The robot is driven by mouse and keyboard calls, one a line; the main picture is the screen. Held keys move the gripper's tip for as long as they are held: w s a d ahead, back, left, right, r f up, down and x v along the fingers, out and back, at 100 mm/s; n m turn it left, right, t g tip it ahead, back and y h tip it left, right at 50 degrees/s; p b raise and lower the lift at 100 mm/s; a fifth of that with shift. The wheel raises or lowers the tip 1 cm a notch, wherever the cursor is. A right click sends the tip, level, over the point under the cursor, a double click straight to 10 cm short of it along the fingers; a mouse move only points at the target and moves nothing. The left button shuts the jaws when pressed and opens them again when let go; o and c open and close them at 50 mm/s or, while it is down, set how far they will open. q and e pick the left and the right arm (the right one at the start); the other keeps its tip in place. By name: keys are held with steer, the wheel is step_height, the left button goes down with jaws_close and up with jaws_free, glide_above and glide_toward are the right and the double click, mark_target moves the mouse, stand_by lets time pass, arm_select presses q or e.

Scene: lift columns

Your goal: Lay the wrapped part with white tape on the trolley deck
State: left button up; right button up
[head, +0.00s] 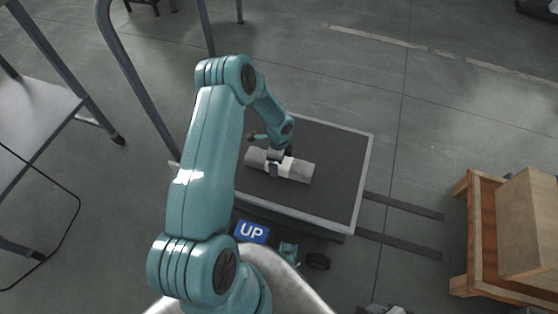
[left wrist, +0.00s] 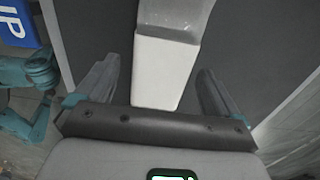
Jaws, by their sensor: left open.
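The wrapped part (head: 298,169) is a grey roll with a white tape band around its middle. In the left wrist view the white tape (left wrist: 160,70) shows between the two fingers of my open left gripper (left wrist: 158,78), with a gap on each side. The grey wrap (left wrist: 175,14) continues beyond it. My right gripper is not in view.
The trolley has a grey push handle (head: 135,75) at the left and a pale deck rim (head: 362,180). A blue UP sign (head: 251,231) is at its near side. A wooden crate (head: 482,235) stands at the right. A grey table (head: 35,115) is at the left.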

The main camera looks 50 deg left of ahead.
arm_select(q)
step_height(320, 180, up, 10)
steer(key=r+p, duration=0.1)
steer(key=p, duration=0.2)
steer(key=s+d+f+n+h, duration=0.2)
steer(key=s+d+n, duration=0.15)
steer(key=d, duration=0.75)
steer(key=s+d+f+n+h, duration=0.2)
steer(key=d+n, duration=0.2)
steer(key=d, duration=0.7)
steer(key=s+d+n, duration=0.7)
steer(key=s, duration=0.1)
steer(key=shift+s+d+r, duration=0.15)
steer(key=shift+s+r, duration=0.2)
steer(key=shift+r, duration=0.05)
